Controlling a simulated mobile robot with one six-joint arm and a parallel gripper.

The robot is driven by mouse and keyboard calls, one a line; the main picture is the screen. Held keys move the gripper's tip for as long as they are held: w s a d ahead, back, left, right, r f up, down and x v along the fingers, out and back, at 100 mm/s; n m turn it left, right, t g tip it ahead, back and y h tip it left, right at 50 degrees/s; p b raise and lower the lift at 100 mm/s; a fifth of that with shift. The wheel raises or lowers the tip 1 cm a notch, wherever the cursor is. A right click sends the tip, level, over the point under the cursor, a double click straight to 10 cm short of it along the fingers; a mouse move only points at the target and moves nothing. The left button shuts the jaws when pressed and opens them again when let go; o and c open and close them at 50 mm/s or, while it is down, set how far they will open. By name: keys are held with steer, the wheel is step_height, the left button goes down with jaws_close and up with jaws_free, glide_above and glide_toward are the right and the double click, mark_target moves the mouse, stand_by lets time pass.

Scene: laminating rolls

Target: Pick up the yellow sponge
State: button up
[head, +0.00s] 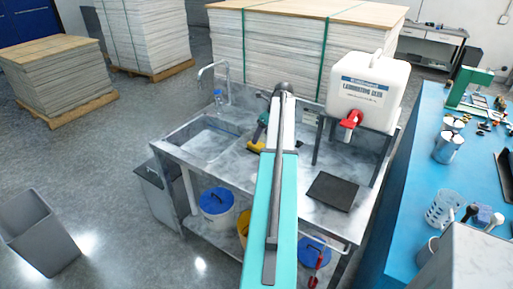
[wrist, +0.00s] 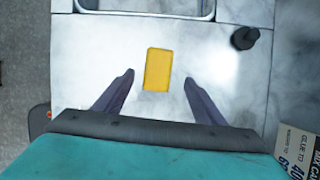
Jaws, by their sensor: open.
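The yellow sponge (wrist: 158,69) lies flat on the grey metal worktop in the wrist view, a little beyond and between my fingertips. In the head view a small yellow patch (head: 256,147) shows on the worktop just left of my arm; it may be the sponge, partly hidden. My gripper (wrist: 158,76) is open, with one dark finger to each side of the sponge and nothing held. In the head view my arm hides most of the area around the gripper.
A sink basin (head: 209,139) lies to the left on the steel bench. A white glue canister (head: 367,92) with a red tap stands at the right, above a dark mat (head: 332,191). A dark knob-like object (wrist: 244,38) stands right of the sponge.

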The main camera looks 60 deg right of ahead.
mark_target(258, 144)
steer(key=shift+p+x, duration=0.95)
steer(key=shift+x, duration=1.7)
steer(key=shift+a, duration=0.15)
steer(key=shift+r, duration=0.1)
steer(key=c, duration=1.2)
steer(key=shift+o, duration=0.2)
steer(key=shift+r, duration=0.15)
